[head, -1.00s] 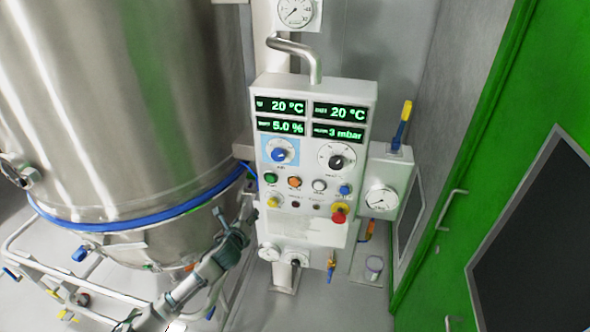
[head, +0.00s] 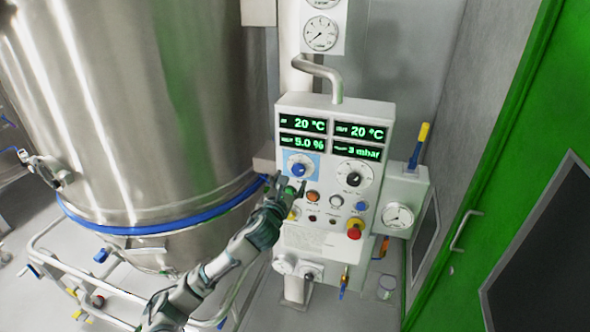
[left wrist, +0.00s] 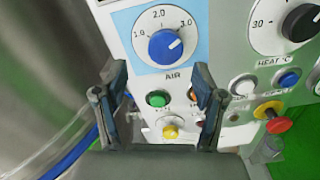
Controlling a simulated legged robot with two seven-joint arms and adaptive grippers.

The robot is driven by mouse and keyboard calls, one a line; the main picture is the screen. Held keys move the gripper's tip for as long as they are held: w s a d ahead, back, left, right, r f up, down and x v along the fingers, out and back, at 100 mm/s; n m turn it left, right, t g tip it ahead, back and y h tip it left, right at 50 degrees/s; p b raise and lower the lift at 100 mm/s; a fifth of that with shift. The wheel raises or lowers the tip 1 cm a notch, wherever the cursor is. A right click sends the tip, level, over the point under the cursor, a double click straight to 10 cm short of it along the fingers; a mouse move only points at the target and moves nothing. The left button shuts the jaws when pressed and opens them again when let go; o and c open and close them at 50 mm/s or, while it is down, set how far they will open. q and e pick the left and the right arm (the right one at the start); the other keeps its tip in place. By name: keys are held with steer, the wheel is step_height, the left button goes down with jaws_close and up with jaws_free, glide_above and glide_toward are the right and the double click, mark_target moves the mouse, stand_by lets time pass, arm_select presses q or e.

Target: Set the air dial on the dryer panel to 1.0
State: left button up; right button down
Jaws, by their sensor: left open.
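The dryer panel (head: 331,240) is a white box with green displays and knobs. The air dial also shows in the head view (head: 299,169), at the panel's upper left. My left gripper (left wrist: 160,90) is open and empty, its fingertips just below the dial and apart from it. It also shows in the head view (head: 290,190). My right gripper is not in view.
The black heat dial (left wrist: 300,22) is right of the air dial. A green button (left wrist: 158,98) shows between my fingers, with other buttons and a red emergency stop (left wrist: 277,124) nearby. A large steel vessel (head: 130,110) stands left; a green door (head: 500,180) is at right.

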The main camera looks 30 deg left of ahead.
mark_target(298, 171)
arm_select(q)
steer(key=w, duration=0.4)
steer(key=shift+w+d+r, duration=0.15)
steer(key=shift+w+r, duration=0.05)
steer(key=shift+w, duration=0.2)
steer(key=shift+w+p, duration=0.3)
steer(key=shift+w, duration=0.2)
steer(key=shift+a, duration=0.2)
steer(key=shift+a+f, duration=0.15)
steer(key=shift+a, duration=0.45)
steer(key=shift+c, duration=1.1)
steer(key=shift+f, duration=0.1)
steer(key=c, duration=0.8)
steer(key=shift+d, duration=0.3)
steer(key=shift+c, duration=0.6)
steer(key=shift+r, duration=0.2)
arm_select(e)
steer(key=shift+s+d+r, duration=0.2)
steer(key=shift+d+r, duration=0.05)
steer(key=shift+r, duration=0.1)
